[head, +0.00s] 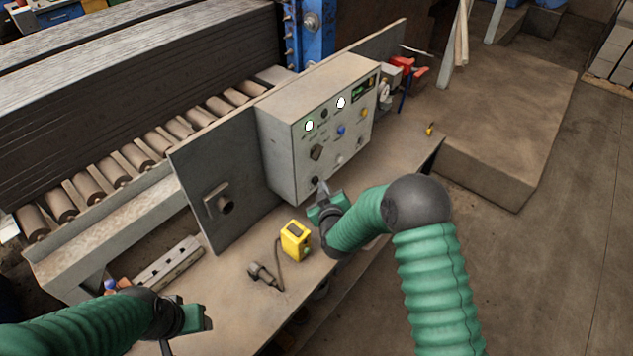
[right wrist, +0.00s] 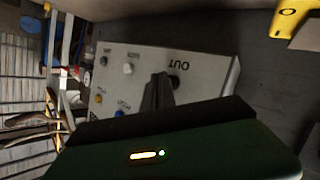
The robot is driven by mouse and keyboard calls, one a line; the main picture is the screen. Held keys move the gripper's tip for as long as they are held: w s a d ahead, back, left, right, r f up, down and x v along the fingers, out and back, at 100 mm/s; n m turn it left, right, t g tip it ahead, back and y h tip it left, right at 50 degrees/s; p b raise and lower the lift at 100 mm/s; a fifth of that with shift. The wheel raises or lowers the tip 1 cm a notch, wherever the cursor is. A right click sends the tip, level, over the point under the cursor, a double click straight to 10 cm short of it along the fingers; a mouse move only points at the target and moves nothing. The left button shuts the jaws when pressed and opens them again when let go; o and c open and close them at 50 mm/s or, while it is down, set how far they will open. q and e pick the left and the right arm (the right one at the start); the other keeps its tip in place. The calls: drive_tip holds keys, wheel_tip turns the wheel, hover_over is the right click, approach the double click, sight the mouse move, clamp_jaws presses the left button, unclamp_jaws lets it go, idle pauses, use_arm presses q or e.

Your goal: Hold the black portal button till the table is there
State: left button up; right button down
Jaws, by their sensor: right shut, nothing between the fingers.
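The grey control box (head: 285,150) stands on the bench with knobs, buttons and two lit white-green lamps on its front. A black button (head: 315,180) sits low at the front's left corner. In the right wrist view, the black button (right wrist: 175,81) is beside the upside-down label "OUT". My right gripper (head: 323,187) is shut and empty, its fingertips right at this button. The fingers (right wrist: 158,90) partly cover the button in the wrist view, so contact and pressing cannot be told. My left gripper (head: 190,320) is low at the left, away from the box; its fingers are unclear.
A yellow device (head: 295,240) and a black corded plug (head: 264,274) lie on the bench (head: 228,290) in front. A grey upright panel (head: 215,180) adjoins the box. Rollers (head: 125,155) and stacked dark sheets (head: 120,75) lie behind. Red-handled parts (head: 405,70) stand right of the box.

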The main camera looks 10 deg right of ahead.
drive_tip(key=shift+w+a, duration=0.25)
drive_tip(key=shift+w, duration=0.1)
idle(2.0)
idle(1.1)
drive_tip(key=shift+s+d, duration=0.55)
drive_tip(key=shift+s, duration=0.1)
drive_tip(key=s+d, duration=0.1)
drive_tip(key=s, duration=0.1)
drive_tip(key=s+d, duration=0.2)
idle(0.5)
